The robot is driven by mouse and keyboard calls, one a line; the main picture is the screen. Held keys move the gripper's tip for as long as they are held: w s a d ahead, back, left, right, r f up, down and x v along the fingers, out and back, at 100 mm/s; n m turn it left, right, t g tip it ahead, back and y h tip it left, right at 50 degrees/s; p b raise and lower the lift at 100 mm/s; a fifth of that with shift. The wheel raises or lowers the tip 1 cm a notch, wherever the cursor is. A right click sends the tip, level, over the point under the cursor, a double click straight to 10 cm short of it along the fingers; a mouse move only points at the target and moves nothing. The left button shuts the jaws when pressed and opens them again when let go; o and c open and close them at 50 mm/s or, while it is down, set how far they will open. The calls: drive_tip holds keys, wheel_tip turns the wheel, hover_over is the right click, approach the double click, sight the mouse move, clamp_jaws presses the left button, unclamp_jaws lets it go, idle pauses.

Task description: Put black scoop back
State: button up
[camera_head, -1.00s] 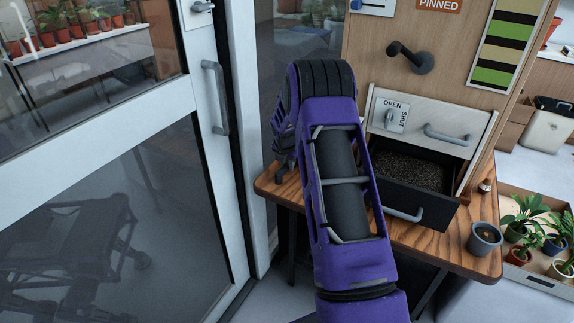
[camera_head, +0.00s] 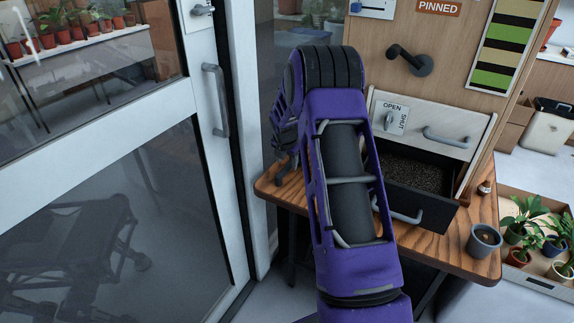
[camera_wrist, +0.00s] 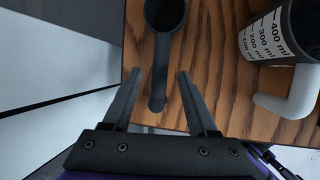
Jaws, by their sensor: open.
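The black scoop (camera_wrist: 162,48) lies on the wooden table in the wrist view. Its round bowl is at the top edge, and its handle points down toward me. My gripper (camera_wrist: 160,73) is open, with one finger on each side of the handle and a visible gap on both sides. Whether the fingers are at the handle's height I cannot tell. In the head view my own arm hides the scoop and most of the gripper.
A measuring jug (camera_wrist: 275,35) with a white handle stands right of the scoop. An open dark drawer (camera_head: 436,213) of soil juts over the wooden table (camera_head: 425,245). A grey pot (camera_head: 484,241) stands at the table's right corner. A glass door (camera_head: 100,230) is on the left.

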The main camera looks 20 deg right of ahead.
drive_tip(key=v, duration=0.8)
drive_tip(key=shift+s+r+p, duration=0.15)
drive_tip(key=shift+r+p, duration=0.15)
drive_tip(key=shift+p, duration=0.1)
